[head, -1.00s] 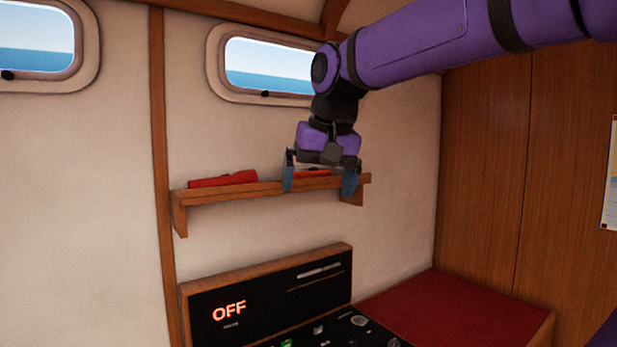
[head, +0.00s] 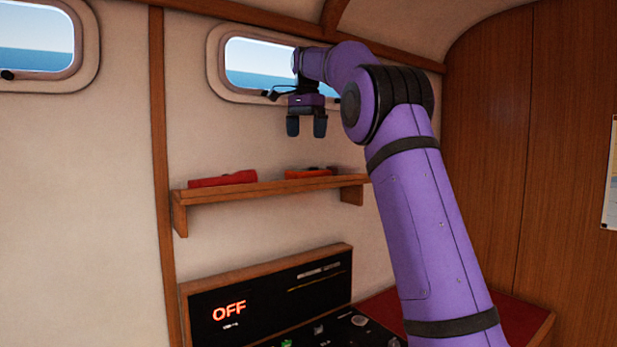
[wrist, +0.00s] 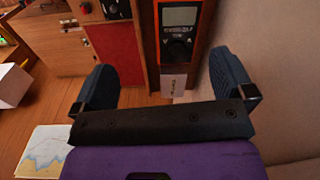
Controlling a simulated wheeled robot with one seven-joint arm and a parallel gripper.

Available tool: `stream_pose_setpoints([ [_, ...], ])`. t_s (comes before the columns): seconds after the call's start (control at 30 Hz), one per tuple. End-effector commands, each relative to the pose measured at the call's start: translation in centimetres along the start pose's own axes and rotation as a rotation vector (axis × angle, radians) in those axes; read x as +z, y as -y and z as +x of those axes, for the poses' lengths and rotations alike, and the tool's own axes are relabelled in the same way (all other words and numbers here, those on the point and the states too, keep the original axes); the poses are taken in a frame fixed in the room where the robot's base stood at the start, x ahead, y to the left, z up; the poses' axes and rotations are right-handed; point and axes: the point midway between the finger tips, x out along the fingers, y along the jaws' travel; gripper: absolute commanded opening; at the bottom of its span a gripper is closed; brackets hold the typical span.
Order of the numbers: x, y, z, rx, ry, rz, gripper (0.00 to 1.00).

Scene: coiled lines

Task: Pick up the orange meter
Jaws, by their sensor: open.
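The orange meter (head: 308,173) lies on the right part of the wooden wall shelf. In the wrist view the orange meter (wrist: 181,40) shows a grey display and a dark dial, and its top is cut off by the frame edge. My gripper (head: 306,132) is above the shelf, pointing down, with a clear gap between its fingertips and the meter. It is open and empty. In the wrist view the fingers of my gripper (wrist: 160,80) stand wide apart, with the meter beyond them.
A red object (head: 222,179) lies on the left part of the shelf (head: 260,190). A panel reading OFF (head: 228,311) stands below. The wall and a window (head: 265,66) are close behind my gripper. A pale tag-like piece (wrist: 172,83) shows beside the meter.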

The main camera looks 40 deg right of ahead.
Motion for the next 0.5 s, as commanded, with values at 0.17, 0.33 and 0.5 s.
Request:
stream_pose_setpoints([
  [0.17, -2.4, 1.8, 0.9, 0.031, 0.008, 0.111, 1.00],
  [0.33, -3.1, 2.2, 1.4, 0.043, 0.011, 0.151, 1.00],
  [0.5, -3.1, 2.1, 2.6, 0.046, 0.012, 0.155, 1.00],
])
